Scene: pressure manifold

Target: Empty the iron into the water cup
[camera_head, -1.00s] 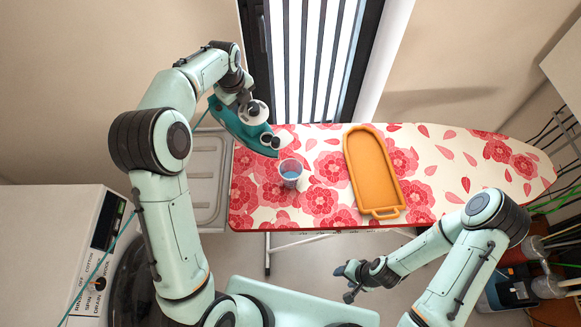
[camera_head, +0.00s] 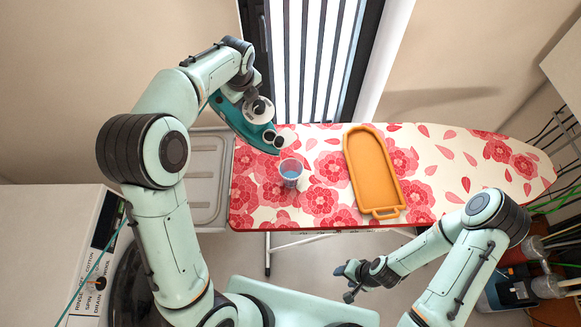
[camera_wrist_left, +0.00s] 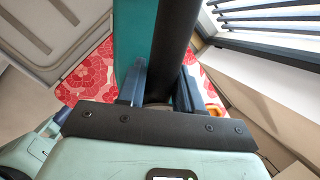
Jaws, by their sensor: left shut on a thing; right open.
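The teal iron (camera_head: 236,118) is held above the left end of the ironing board, tilted with its nose end toward the cup. My left gripper (camera_head: 246,96) is shut on the iron; the left wrist view shows the fingers (camera_wrist_left: 160,88) closed around its dark and teal handle (camera_wrist_left: 172,40). The clear water cup (camera_head: 291,172) stands upright on the board, just right of and below the iron's lower end, apart from it. The liquid inside looks bluish. My right gripper (camera_head: 352,281) is open and empty in front of the board.
An orange iron tray (camera_head: 372,171) lies on the flowered ironing board (camera_head: 460,165), right of the cup. A window with blinds (camera_head: 310,60) is behind. The right part of the board is clear.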

